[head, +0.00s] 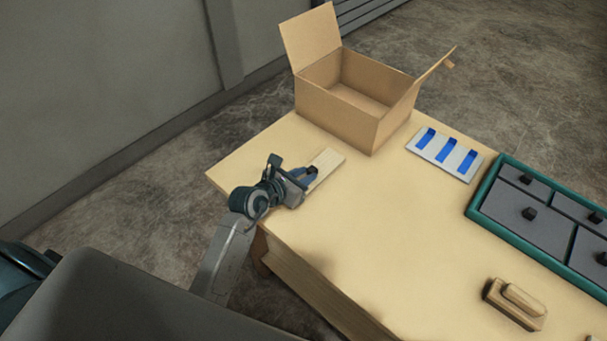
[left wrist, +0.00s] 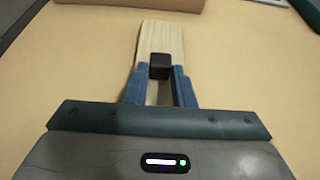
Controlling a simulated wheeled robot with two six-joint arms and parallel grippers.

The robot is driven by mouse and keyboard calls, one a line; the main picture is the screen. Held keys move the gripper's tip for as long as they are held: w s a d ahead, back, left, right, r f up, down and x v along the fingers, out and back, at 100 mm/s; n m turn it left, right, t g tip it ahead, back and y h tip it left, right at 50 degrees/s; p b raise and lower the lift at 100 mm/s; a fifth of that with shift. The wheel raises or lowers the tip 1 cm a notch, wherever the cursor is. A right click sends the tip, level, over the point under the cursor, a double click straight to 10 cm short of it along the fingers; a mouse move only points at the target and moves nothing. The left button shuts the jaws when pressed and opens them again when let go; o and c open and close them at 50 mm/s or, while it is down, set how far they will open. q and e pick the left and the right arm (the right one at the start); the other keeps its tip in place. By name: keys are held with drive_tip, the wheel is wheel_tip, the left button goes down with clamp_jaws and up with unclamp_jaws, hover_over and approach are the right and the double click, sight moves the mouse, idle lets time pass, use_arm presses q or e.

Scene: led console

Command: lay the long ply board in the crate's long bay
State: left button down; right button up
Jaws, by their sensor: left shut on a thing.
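A pale, narrow ply board (head: 328,161) is at the left part of the table, with a black knob on it. My left gripper (head: 309,172) is at the board's near part. In the left wrist view its blue fingers (left wrist: 160,72) are shut on the black knob, and the board (left wrist: 161,36) stretches away ahead. I cannot tell whether the board touches the table. A teal-rimmed crate (head: 484,215) lies at the right, split into grey sections with black knobs; its right side is cut off by the picture edge. My right gripper is not in view.
An open cardboard box (head: 336,113) stands at the table's back edge, flaps raised. A white plate with blue slots (head: 424,151) lies between it and the crate. A wooden block with a grip (head: 515,303) lies front right. The table's (head: 390,235) middle is clear.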

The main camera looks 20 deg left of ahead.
use_arm(q)
drive_tip(key=shift+f, duration=0.1)
drive_tip(key=c, duration=1.2)
unclamp_jaws()
drive_tip(key=shift+c, duration=0.2)
